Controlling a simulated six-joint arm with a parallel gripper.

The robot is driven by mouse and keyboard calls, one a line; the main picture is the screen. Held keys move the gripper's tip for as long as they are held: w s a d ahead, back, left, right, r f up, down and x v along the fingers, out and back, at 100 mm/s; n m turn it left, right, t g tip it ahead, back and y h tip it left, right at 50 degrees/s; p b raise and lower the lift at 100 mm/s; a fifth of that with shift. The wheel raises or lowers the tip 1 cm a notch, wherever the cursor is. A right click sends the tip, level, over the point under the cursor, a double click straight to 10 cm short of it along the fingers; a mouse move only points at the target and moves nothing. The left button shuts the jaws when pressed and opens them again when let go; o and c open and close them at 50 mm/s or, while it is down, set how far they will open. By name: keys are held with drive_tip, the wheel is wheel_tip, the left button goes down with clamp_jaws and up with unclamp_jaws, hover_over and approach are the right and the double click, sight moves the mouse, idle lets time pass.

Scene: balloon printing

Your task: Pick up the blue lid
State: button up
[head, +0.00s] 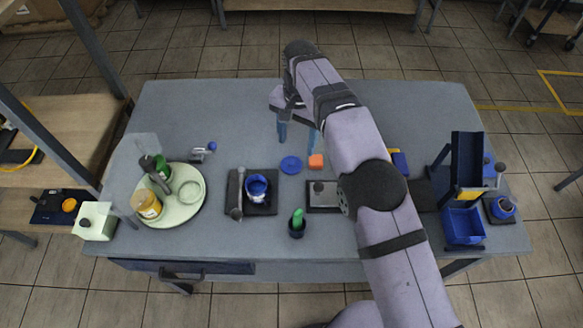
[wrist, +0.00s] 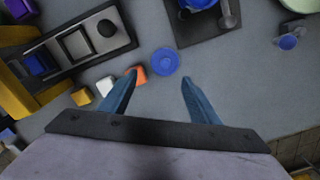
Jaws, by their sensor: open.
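The blue lid (head: 291,165) is a flat round disc lying on the grey table near its middle. In the wrist view the lid (wrist: 165,62) lies beyond my fingertips, between their lines and nearer the left finger. My gripper (head: 297,136) is open and empty, behind the lid in the head view and apart from it. Its two blue fingers (wrist: 159,76) stand wide apart in the wrist view. An orange block (head: 316,161) lies just right of the lid in the head view.
A dark tray (head: 265,208) with a blue-rimmed cup (head: 257,188) stands front left of the lid. A green-topped dark pot (head: 297,224) is in front. A pale round plate (head: 190,215) with jars is at left, blue bins (head: 463,224) at right. The table's back left is clear.

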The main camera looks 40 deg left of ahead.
sight(291, 162)
drive_tip(key=shift+s+a+f, duration=0.5)
drive_tip(key=shift+s+a, duration=0.05)
drive_tip(key=shift+d+f+p, duration=0.15)
drive_tip(key=shift+f+p, duration=1.25)
drive_tip(key=shift+f, duration=2.2)
drive_tip(key=shift+s, duration=0.1)
drive_tip(key=shift+c, duration=0.6)
drive_tip(key=c, duration=0.6)
